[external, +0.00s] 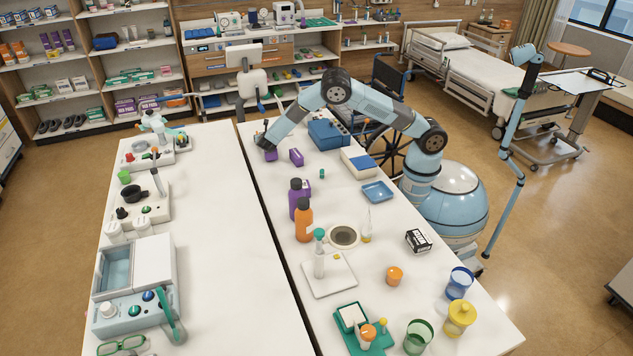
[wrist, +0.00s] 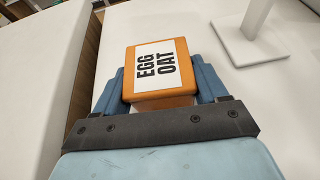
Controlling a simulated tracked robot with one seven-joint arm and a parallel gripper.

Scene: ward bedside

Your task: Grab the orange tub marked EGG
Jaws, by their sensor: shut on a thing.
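The orange tub (wrist: 157,65) has a white lid label reading EGG OAT in black. In the wrist view it sits between the two blue fingers of my gripper (wrist: 161,88), which are shut on its sides. The label faces the wrist camera. In the external view my gripper (external: 262,139) is low over the far end of the right-hand white table. The held tub cannot be made out there. Whether the tub touches the table is not clear.
A blue case (external: 328,134) is to the right. A white stand (wrist: 250,40) shows at upper right in the wrist view. Bottles and cups crowd the near end.

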